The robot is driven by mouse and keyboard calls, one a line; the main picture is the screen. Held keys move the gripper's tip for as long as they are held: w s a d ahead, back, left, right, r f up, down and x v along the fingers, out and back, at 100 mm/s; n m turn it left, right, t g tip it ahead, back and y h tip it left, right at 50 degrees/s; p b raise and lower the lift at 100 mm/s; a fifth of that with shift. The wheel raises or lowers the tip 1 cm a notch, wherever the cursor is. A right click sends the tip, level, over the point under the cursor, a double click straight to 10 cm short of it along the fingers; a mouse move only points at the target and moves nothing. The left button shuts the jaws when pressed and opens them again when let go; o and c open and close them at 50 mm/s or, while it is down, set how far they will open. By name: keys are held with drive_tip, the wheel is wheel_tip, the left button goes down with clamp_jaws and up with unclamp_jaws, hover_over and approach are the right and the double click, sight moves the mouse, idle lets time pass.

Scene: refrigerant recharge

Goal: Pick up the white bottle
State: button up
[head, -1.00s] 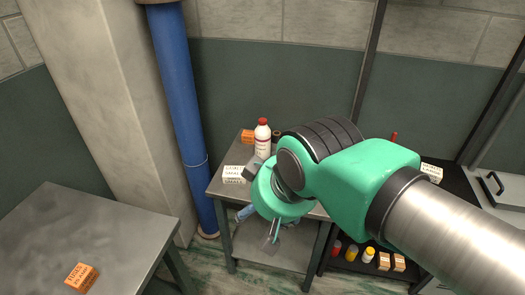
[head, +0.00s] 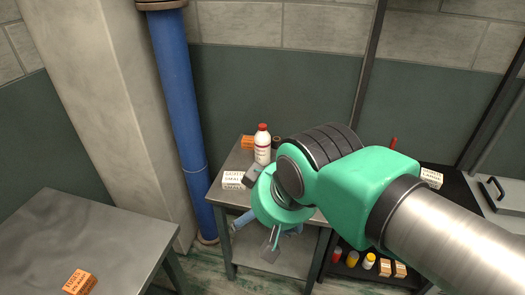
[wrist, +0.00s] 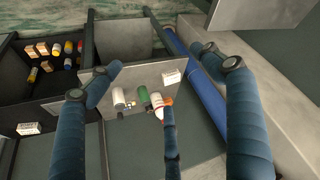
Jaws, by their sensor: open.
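The white bottle (head: 262,146) has a red cap and stands upright on a small grey table at the back. In the head view my green wrist hides most of the gripper and part of the table in front of the bottle.
Beside the bottle are an orange box (head: 247,142), a white labelled box (head: 233,180) and a green cylinder (wrist: 143,94). A blue pipe (head: 178,100) rises left of the table. A black shelf at right holds several small bottles and boxes. Another metal table (head: 80,230) stands at left.

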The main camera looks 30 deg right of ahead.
drive_tip(key=w+d+r+g+p, duration=0.1)
drive_tip(key=w+d+r+p, duration=0.2)
drive_tip(key=w+r+p, duration=0.55)
drive_tip(key=m+g+p, duration=0.3)
drive_tip(key=g+p, duration=0.2)
drive_tip(key=p, duration=1.3)
hover_over(263, 126)
drive_tip(key=f, duration=1.6)
drive_tip(key=shift+a, duration=0.2)
drive_tip(key=shift+w+d+f, duration=0.1)
drive_tip(key=shift+d+f, duration=0.05)
drive_tip(key=shift+f, duration=0.2)
